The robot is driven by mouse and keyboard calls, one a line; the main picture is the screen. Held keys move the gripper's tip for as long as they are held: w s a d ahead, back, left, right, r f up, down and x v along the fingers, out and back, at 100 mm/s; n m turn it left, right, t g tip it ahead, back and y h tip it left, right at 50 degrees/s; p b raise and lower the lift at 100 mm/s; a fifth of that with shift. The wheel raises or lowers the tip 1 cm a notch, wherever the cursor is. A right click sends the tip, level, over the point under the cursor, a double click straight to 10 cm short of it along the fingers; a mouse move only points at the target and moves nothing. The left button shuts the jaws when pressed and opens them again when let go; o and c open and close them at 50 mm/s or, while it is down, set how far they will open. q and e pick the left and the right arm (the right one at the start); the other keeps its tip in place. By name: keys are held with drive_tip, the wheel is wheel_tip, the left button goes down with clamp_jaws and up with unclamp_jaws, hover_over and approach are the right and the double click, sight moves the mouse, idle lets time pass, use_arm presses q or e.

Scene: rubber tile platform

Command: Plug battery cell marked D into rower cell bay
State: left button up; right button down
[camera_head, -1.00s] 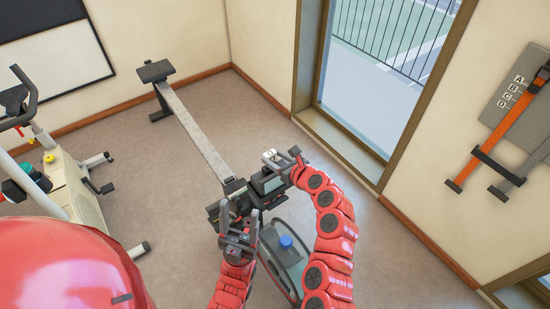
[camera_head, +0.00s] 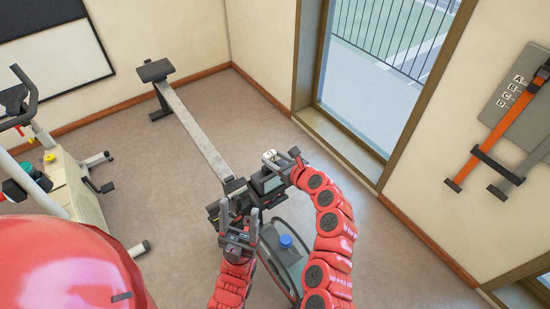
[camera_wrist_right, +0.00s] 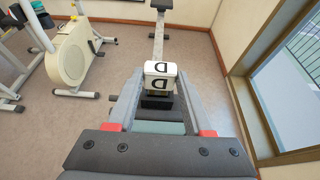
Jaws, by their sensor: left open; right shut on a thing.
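In the head view my right gripper (camera_head: 278,158) is shut on the cell, above and beside the rower's console (camera_head: 266,183). The rower's pale rail (camera_head: 196,125) runs away to the upper left. I cannot make out the cell bay; the gripper and cell may hide it. My left gripper (camera_head: 239,217) is open and empty, near the rower's front end, left of the console.
The rower's grey housing with a blue cap (camera_head: 286,241) is between my forearms. An exercise bike (camera_head: 70,185) stands at left. A wall board (camera_head: 520,105) with lettered labels and straps hangs at right. A glass door is behind. Floor around the rail is clear.

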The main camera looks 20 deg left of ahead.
drive_tip(key=shift+f, duration=1.3)
idle(4.2)
drive_tip(key=shift+c, duration=1.1)
unclamp_jaws()
drive_tip(key=shift+d+r, duration=0.1)
drive_tip(key=shift+v, duration=2.95)
